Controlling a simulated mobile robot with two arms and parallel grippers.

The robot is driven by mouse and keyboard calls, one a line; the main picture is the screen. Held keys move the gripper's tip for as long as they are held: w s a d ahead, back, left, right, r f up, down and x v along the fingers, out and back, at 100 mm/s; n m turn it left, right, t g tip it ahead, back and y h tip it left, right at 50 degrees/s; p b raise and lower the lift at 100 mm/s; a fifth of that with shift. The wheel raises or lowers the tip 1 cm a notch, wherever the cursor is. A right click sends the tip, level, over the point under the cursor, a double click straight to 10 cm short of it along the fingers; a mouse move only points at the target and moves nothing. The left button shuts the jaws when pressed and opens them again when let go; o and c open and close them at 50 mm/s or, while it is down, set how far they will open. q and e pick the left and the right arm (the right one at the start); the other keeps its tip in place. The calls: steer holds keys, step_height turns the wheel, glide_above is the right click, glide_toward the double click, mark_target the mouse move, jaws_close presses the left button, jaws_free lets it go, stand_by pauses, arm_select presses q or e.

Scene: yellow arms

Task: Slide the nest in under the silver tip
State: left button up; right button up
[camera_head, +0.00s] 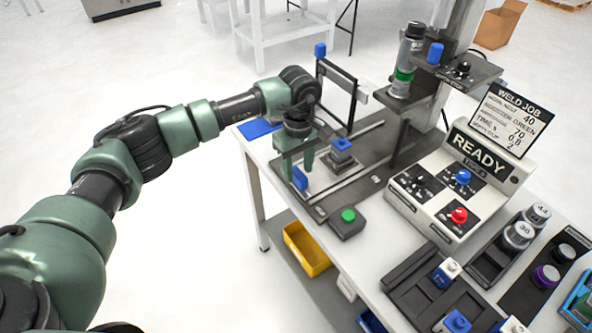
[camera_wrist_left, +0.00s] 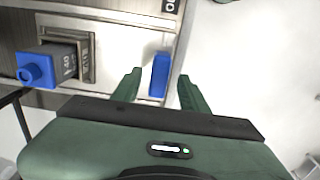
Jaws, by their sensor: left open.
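The nest (camera_head: 342,158) is a metal holder on a slide plate, with a dark blue-topped block in it. It also shows in the left wrist view (camera_wrist_left: 88,48), where the block (camera_wrist_left: 68,62) reads 40. A blue tab (camera_head: 300,178) stands at the slide's near left end. My green left gripper (camera_head: 297,170) is open over this end. In the left wrist view the tab (camera_wrist_left: 159,75) stands between the open fingers, with gaps visible beside it. A silver and dark cylinder (camera_head: 405,72) with a green band is mounted above, right of the nest; its lower tip is hard to make out.
A black frame (camera_head: 352,95) stands behind the nest. A green button box (camera_head: 347,222) sits in front of it. A control box (camera_head: 445,190) reading READY stands to the right. Blocks and cylinders fill the bench's near right. Open floor lies left of the bench.

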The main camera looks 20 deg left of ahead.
arm_select(q)
steer(key=shift+f, duration=1.25)
jaws_close()
steer(key=shift+w+r, duration=0.1)
stand_by(0.4)
